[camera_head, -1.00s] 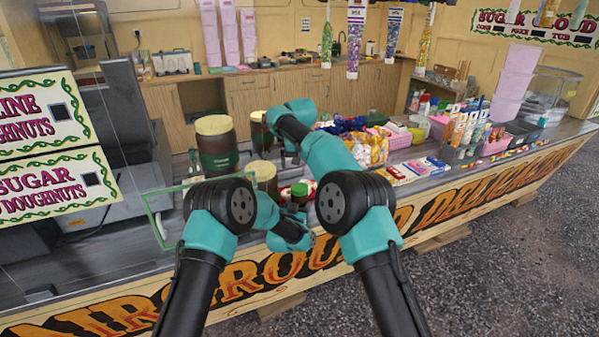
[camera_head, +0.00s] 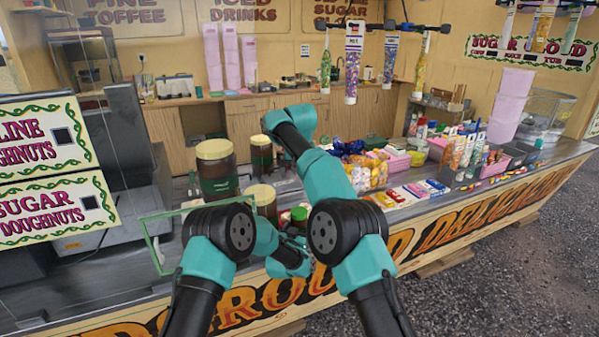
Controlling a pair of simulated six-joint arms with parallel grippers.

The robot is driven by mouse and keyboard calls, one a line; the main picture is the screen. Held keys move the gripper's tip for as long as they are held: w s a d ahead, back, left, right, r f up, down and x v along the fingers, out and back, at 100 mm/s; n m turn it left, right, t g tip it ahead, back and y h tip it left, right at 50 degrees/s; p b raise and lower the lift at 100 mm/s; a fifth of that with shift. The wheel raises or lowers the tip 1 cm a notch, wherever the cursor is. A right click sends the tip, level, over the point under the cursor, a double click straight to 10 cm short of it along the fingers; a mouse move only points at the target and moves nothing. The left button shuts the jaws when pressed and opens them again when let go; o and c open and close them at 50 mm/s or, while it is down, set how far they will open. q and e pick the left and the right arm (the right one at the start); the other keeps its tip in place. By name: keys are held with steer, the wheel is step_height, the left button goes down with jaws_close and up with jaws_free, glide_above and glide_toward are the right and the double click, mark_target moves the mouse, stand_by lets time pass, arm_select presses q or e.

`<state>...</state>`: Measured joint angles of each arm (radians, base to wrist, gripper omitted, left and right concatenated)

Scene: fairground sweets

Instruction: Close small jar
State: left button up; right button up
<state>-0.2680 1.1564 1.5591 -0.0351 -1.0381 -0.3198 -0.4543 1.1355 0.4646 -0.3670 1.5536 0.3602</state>
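A small jar with a dark green top (camera_head: 299,213) stands near the front edge of the counter, its lower part partly hidden by my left arm. I cannot tell whether its top is a lid fully seated. My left gripper (camera_head: 298,238) is low beside this jar; its fingers are too small and covered to show whether they are open or touching the jar. My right arm reaches up and bends over the counter. My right gripper (camera_head: 290,160) is behind the small jar, near the brown jars, mostly hidden by its own arm, so its state is unclear.
A large brown jar with a cream lid (camera_head: 216,168), a second brown jar (camera_head: 261,153) and a lower cream-lidded jar (camera_head: 262,198) crowd the left side. Sweet bags (camera_head: 366,172) and flat packets (camera_head: 425,189) lie to the right. A green-edged clear panel (camera_head: 155,235) stands left.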

arm_select(q)
steer(key=shift+o, duration=0.7)
steer(key=shift+s, duration=0.1)
steer(key=v, duration=1.7)
steer(key=shift+a, duration=0.1)
